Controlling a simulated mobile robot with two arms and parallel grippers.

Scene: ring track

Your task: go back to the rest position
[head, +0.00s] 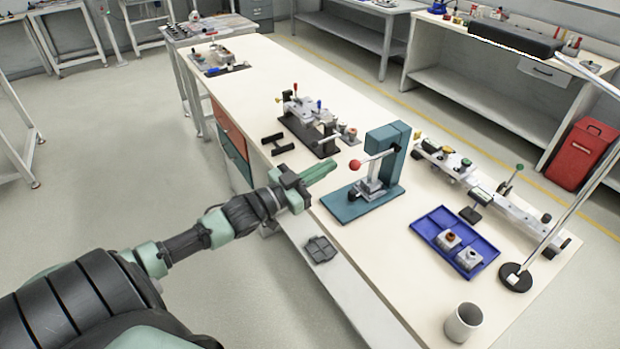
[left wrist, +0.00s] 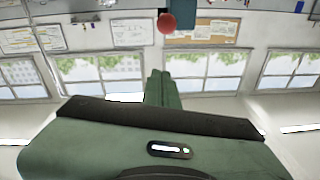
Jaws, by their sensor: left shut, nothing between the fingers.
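My left gripper (head: 319,172) shows in the head view with its green fingers together and nothing between them. It is beside the near long edge of the workbench, to the left of the teal press (head: 391,165) with a red ball on its lever. In the left wrist view the closed green fingers (left wrist: 162,88) point away from the camera, with the red ball (left wrist: 167,23) beyond them near the top. My right gripper is in neither view.
The long workbench (head: 262,70) carries a black-based fixture (head: 310,138), a blue tray (head: 425,226) with two small blocks, a rail assembly (head: 520,212), a round-based stand (head: 515,277) and a pale cup (head: 463,322). A red bin (head: 582,152) stands at right. The floor at left is open.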

